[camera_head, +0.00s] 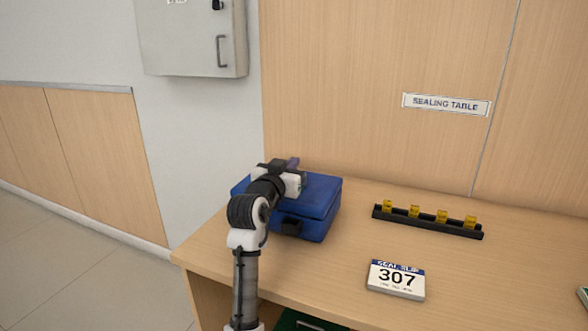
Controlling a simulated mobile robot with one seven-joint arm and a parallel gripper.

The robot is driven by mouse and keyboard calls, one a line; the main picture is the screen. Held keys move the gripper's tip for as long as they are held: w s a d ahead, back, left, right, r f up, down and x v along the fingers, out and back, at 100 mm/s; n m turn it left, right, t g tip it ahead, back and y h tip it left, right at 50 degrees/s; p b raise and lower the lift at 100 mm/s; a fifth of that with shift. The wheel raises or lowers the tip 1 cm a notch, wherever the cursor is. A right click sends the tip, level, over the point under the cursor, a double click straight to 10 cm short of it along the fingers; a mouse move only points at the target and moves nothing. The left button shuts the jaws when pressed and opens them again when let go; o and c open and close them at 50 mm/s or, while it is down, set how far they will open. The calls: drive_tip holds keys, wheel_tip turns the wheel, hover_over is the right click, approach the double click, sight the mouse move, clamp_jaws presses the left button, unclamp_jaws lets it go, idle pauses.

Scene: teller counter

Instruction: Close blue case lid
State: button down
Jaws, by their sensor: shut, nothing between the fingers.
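The blue case (318,207) stands on the left part of the wooden table. Its lid (322,189) looks down on the body, with a thin seam along the side; I cannot tell whether it is fully closed. My arm reaches up from the front left and covers the left part of the case. My gripper (291,165) is over the top of the case near its back. Its fingertips are mostly hidden by my wrist, and no object shows in it. I cannot tell if it touches the lid.
A black rack (428,223) with several yellow pieces lies right of the case. A white "307" seal slip block (396,280) is near the front edge. The wooden table (345,245) is clear between them. A grey wall cabinet (193,38) hangs at the back left.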

drive_tip(key=shift+s+a+f+b, duration=0.15)
drive_tip(key=shift+s+f+b, duration=0.25)
drive_tip(key=shift+f+b, duration=0.1)
idle(0.4)
drive_tip(key=shift+s+f, duration=0.15)
